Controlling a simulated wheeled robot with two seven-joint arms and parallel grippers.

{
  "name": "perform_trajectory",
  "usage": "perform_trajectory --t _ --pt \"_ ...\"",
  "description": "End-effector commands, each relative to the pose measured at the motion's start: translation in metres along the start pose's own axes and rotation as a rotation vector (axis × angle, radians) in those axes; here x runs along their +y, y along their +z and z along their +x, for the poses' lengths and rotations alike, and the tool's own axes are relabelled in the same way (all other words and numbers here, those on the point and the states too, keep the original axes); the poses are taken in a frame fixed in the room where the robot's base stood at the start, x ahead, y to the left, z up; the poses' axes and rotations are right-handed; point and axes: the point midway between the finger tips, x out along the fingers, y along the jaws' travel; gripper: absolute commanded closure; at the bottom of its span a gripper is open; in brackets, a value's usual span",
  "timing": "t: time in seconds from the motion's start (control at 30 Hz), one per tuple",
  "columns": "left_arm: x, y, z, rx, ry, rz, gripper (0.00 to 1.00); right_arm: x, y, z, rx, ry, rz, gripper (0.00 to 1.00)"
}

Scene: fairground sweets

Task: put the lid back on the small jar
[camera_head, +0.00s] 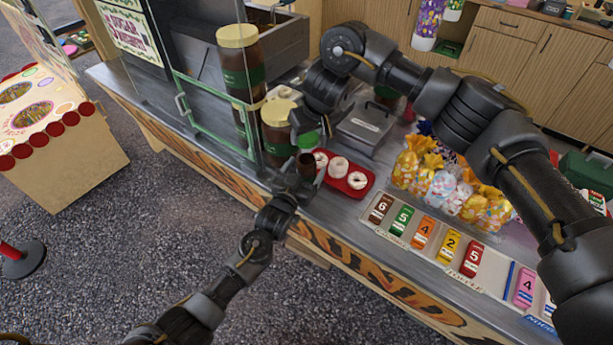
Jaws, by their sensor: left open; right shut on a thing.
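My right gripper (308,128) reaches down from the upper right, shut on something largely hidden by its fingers. A bright green patch (308,143) shows just below it; I cannot tell if this is the held thing. My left gripper (308,172) is open, with its fingers on either side of a small dark brown jar-like thing (305,160). I cannot tell if they touch it. Left of the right gripper stands a brown jar with a cream lid (281,111) and green label. A taller brown jar (247,54), also cream-lidded, stands behind it.
A red tray (362,193) with white-topped sweets lies right of the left gripper. A grey lidded box (364,128) stands behind it. Wrapped sweets (433,177) and a row of numbered tags (425,232) fill the counter at right. A green-framed glass screen (205,122) stands at left.

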Motion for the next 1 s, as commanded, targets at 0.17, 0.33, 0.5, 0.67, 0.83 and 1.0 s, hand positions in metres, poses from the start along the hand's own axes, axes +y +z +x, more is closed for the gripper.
perform_trajectory --t 0.17,0.33,0.5,0.67,0.83,1.0 --pt "0.0001 -0.0006 0.0109 0.001 0.000 0.001 0.20 0.0002 0.0003 0.0002 0.000 0.000 0.000 0.67" --pt "0.0002 0.0000 0.0124 0.000 0.000 0.001 0.20 0.0001 0.0003 0.0002 0.000 0.000 0.000 0.67" --pt "0.0002 -0.0002 0.0122 0.001 0.000 0.001 0.21 0.0001 0.0003 0.0001 0.000 0.000 0.000 0.67" --pt "0.0001 -0.0002 0.0121 0.001 0.000 0.001 0.42 0.0001 0.0003 0.0001 0.000 0.000 0.000 0.67" --pt "0.0001 -0.0002 0.0120 0.001 0.000 0.001 0.65 0.0002 0.0003 0.0001 0.000 0.000 0.000 0.67" --pt "0.0001 -0.0003 0.0120 0.001 0.000 0.001 0.87 0.0001 0.0003 0.0001 0.000 0.000 0.000 0.67"
